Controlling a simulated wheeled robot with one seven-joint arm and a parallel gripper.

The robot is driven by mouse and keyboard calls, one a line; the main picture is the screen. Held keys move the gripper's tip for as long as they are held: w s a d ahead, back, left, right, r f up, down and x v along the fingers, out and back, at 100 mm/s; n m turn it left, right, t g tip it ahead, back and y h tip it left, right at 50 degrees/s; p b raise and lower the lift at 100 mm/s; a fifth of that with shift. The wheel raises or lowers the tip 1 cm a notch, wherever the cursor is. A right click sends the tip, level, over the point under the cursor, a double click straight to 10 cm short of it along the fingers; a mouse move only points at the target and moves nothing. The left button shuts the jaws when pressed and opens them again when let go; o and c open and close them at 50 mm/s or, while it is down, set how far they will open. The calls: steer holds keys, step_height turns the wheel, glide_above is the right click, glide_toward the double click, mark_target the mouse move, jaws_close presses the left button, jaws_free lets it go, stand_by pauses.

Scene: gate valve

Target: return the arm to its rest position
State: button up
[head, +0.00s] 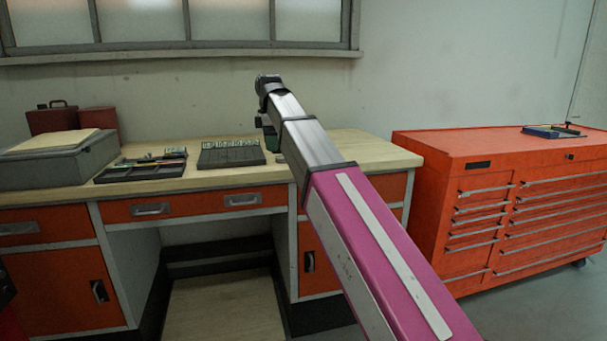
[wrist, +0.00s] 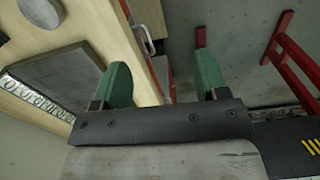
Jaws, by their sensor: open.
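My arm stretches from the lower right of the head view up toward the workbench, with its bent wrist near the wall. No valve can be made out in either view.
The wooden workbench (head: 352,150) carries a dark slotted tray (head: 231,156), a tool tray (head: 140,168) and a grey case (head: 50,170). An orange tool cabinet (head: 480,150) stands to the right. Red metal frames (wrist: 290,60) show in the wrist view.

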steer(key=s+d+f+m, duration=0.1)
steer(key=d+f+m, duration=0.55)
steer(key=f, duration=0.75)
steer(key=s+d+f+m, duration=0.1)
steer(key=d+f+m, duration=0.2)
steer(key=d+f, duration=0.9)
steer(key=s+d+f+m, duration=0.3)
steer(key=s+f, duration=0.1)
steer(key=f, duration=0.4)
steer(key=s+d+f+m, duration=0.4)
steer(key=s+f, duration=0.1)
steer(key=f, duration=0.3)
steer(key=s+d+f+m, duration=0.3)
steer(key=s+d+f, duration=0.1)
steer(key=f, duration=0.4)
steer(key=shift+s+m, duration=0.35)
steer(key=shift+s, duration=0.05)
steer(key=shift+f, duration=0.1)
